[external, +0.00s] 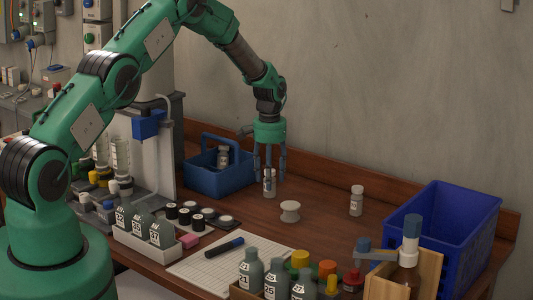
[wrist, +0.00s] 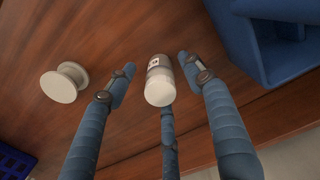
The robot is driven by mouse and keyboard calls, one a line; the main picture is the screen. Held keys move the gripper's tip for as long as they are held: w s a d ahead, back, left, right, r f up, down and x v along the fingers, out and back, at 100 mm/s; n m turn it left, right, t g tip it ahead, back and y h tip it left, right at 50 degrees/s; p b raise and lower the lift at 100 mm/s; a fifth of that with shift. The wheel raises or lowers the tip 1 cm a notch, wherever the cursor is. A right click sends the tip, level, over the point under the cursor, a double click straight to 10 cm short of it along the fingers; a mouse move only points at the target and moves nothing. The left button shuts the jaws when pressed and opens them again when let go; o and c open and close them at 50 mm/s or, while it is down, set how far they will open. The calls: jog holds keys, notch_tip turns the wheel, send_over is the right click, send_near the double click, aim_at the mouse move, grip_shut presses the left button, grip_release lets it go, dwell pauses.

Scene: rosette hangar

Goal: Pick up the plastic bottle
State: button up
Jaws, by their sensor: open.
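A small plastic bottle (external: 269,184) with a pale cap and a label stands upright on the wooden bench. My gripper (external: 269,164) is directly above it, pointing down, with its fingers reaching around the bottle's upper part. In the wrist view the bottle (wrist: 159,88) lies between the spread blue fingers of my gripper (wrist: 157,80). Gaps show between the bottle and the left and right fingers; I cannot tell whether the third finger touches it. A similar white-capped bottle (external: 356,201) stands apart to the right. Another bottle (external: 223,156) is in the blue caddy.
The blue caddy (external: 205,183) is close on the left and shows at upper right in the wrist view (wrist: 267,50). A white spool (external: 290,211) stands just right of the bottle. A blue crate (external: 447,226) is at far right. Grey bottles and a gridded sheet (external: 212,266) are in front.

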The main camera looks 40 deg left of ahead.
jog(key=shift+f, duration=1.75)
jog(key=c, duration=1)
